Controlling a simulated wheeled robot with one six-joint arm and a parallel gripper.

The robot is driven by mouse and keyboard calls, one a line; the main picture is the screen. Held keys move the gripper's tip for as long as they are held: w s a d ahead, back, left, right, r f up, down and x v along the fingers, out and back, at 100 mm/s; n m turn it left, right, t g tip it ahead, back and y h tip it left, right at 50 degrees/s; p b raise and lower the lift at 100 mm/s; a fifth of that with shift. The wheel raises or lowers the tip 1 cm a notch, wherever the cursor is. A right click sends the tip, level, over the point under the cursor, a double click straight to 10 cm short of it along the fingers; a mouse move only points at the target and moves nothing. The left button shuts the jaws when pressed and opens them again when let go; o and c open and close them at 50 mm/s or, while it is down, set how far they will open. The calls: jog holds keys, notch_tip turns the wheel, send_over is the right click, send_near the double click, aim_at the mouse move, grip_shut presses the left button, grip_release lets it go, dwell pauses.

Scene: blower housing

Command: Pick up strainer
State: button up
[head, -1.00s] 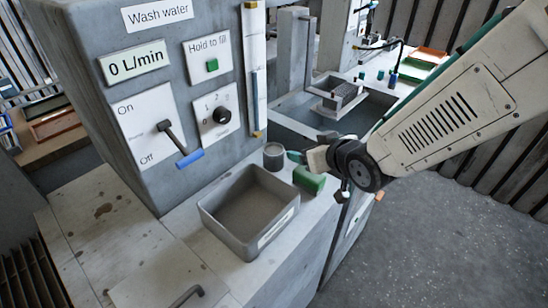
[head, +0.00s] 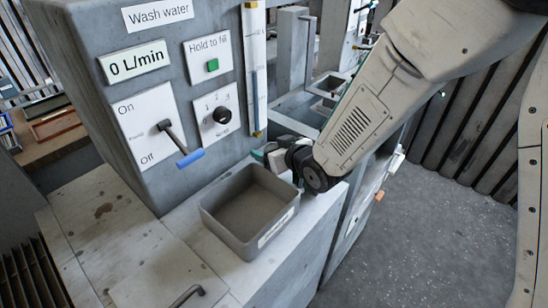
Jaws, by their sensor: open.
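My gripper (head: 262,155) is low over the counter, just behind the grey bin and close to the front of the wash-water housing. Its greenish fingertip shows, but my wrist and arm hide most of the jaws; they are open. A small dark grey round cup that stood here a second ago is now hidden behind the gripper. It may be the strainer; I cannot tell. I cannot see whether the fingers are around it or touching it.
The open grey bin (head: 250,210) stands empty on the counter, close in front of my gripper. The wash-water housing (head: 150,90), with its blue-handled lever (head: 189,158), rises to the left. A sink (head: 300,108) lies behind. Floor is clear at right.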

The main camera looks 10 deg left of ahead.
jog(key=c, duration=1.1)
